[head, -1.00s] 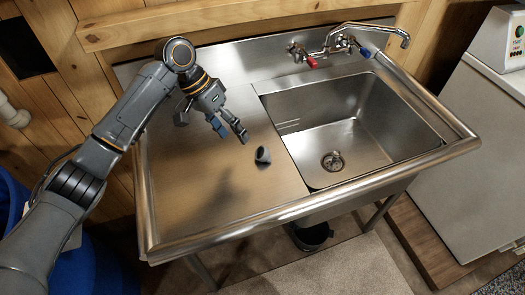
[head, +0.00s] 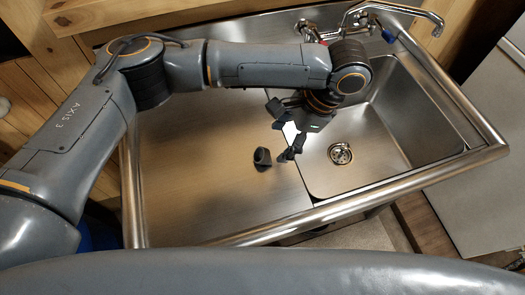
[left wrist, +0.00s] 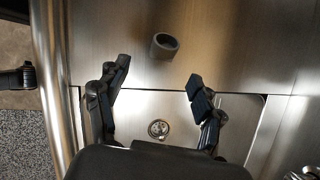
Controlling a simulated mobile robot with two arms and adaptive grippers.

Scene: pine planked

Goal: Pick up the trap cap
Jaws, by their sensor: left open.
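The trap cap is a small dark grey, hollow cylinder (head: 262,158) on the steel drainboard, left of the sink basin. In the left wrist view the cap (left wrist: 164,45) lies beyond my fingertips, about midway between them sideways. Its round opening shows. My left gripper (head: 288,150) is just right of the cap, by the basin's left edge, apart from it. In the left wrist view the left gripper's fingers (left wrist: 159,72) are spread with nothing between them.
The sink basin (head: 425,130) with its drain (head: 340,153) is right of the drainboard (head: 200,185). A faucet (head: 425,14) stands at the back. A raised steel rim (head: 300,220) runs along the front. The drainboard left of the cap is clear.

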